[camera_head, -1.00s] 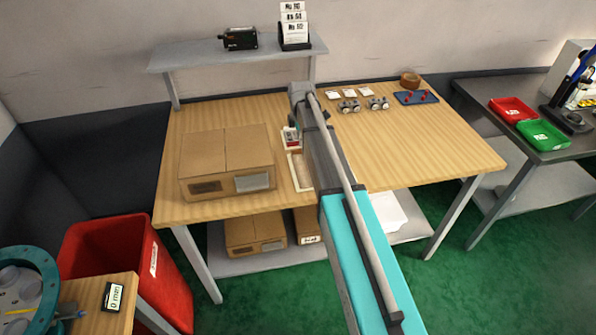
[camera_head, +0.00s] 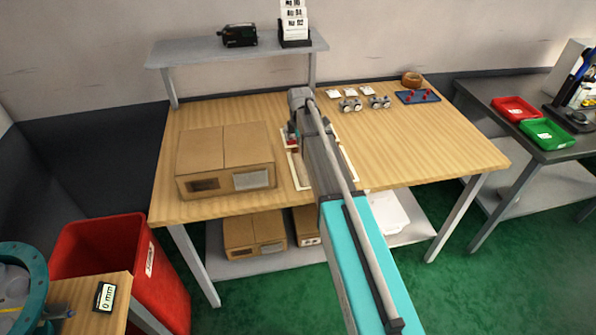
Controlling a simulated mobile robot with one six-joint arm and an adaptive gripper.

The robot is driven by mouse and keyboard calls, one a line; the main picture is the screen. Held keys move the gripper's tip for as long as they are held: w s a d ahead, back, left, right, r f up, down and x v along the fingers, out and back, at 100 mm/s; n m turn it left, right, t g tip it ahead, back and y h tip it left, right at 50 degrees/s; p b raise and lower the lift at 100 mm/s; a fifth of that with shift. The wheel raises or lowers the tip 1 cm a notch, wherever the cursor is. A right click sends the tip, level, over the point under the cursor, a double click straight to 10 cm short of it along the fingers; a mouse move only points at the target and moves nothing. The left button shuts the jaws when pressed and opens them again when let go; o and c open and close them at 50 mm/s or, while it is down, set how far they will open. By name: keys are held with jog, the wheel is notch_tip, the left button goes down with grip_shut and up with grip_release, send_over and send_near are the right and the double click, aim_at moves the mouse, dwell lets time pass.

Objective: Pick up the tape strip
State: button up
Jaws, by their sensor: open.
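I cannot make out a tape strip for certain. A brown roll that looks like tape (camera_head: 411,79) lies at the back right of the wooden table (camera_head: 440,140). My arm reaches over the middle of the table, and its links hide my gripper. A light-rimmed tray (camera_head: 297,172) lies under the arm, mostly covered by it. A small red and dark item (camera_head: 291,138) shows at the tray's back left, partly hidden.
A closed cardboard box (camera_head: 226,155) stands on the table's left. Small metal fittings (camera_head: 350,105), white cards (camera_head: 349,93) and a blue plate with red pieces (camera_head: 417,96) are at the back right. A raised shelf (camera_head: 200,57) stands behind. The table's front right is clear.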

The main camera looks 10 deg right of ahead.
jog(key=shift+f+b, duration=0.5)
jog(key=shift+f, duration=0.25)
jog(key=shift+c, duration=0.2)
grip_shut()
